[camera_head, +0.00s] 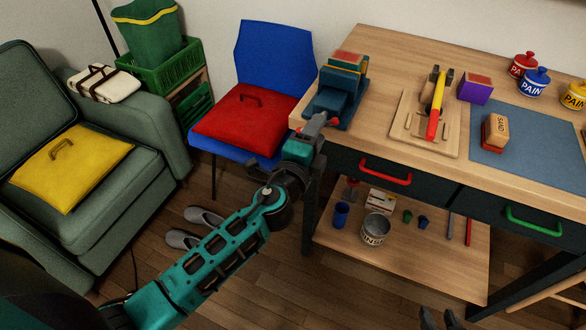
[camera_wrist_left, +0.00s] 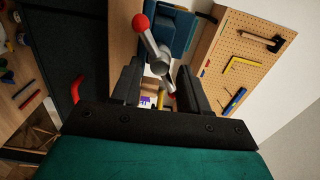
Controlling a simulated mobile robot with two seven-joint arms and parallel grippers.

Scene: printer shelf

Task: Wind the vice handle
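The blue-teal vice (camera_head: 341,91) is fixed at the left end of the workbench, with a red-and-tan block in its jaws. Its grey handle (camera_wrist_left: 152,44) has a red ball at each end and slants across the left wrist view. In the head view the handle (camera_head: 314,126) shows at the vice's front, partly behind my gripper. My left gripper (camera_head: 309,143) is at the handle. In the wrist view (camera_wrist_left: 160,80) its two dark fingers stand apart, with the handle seen in the gap; contact cannot be told. My right gripper (camera_head: 440,318) shows only two separated fingertips at the bottom edge.
The workbench (camera_head: 400,50) holds a wooden board with a red-and-yellow tool (camera_head: 437,106), a purple block (camera_head: 475,89), a sanding block and paint tins. A red drawer handle (camera_head: 386,171) lies just right of my left gripper. A blue chair (camera_head: 275,55) stands close left.

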